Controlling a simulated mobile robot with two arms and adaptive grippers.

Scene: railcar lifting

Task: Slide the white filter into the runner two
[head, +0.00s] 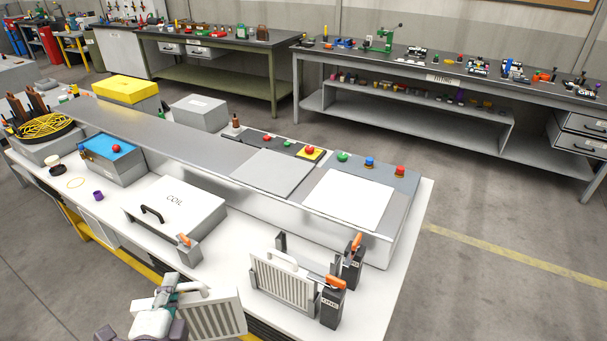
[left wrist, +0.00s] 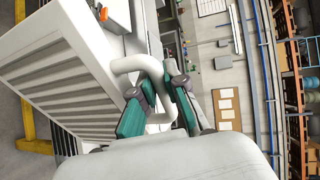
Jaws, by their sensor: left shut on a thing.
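A white slatted filter (head: 216,318) hangs at the bottom of the head view, in front of the white bench's front edge. My left gripper (head: 178,292) is shut on its white handle. In the left wrist view the fingers (left wrist: 160,92) close around the handle, and the filter's slatted face (left wrist: 60,75) spreads to the left. A second white slatted filter (head: 282,284) stands upright on the bench in a grey holder, beside two dark clamps with orange levers (head: 332,300). I cannot tell which runner is two. My right gripper is not in view.
A grey box marked COIL (head: 176,208) with a black handle sits on the white bench (head: 232,240). A raised console (head: 275,171) with coloured buttons runs behind it. A small grey block with an orange lever (head: 187,250) stands near the held filter.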

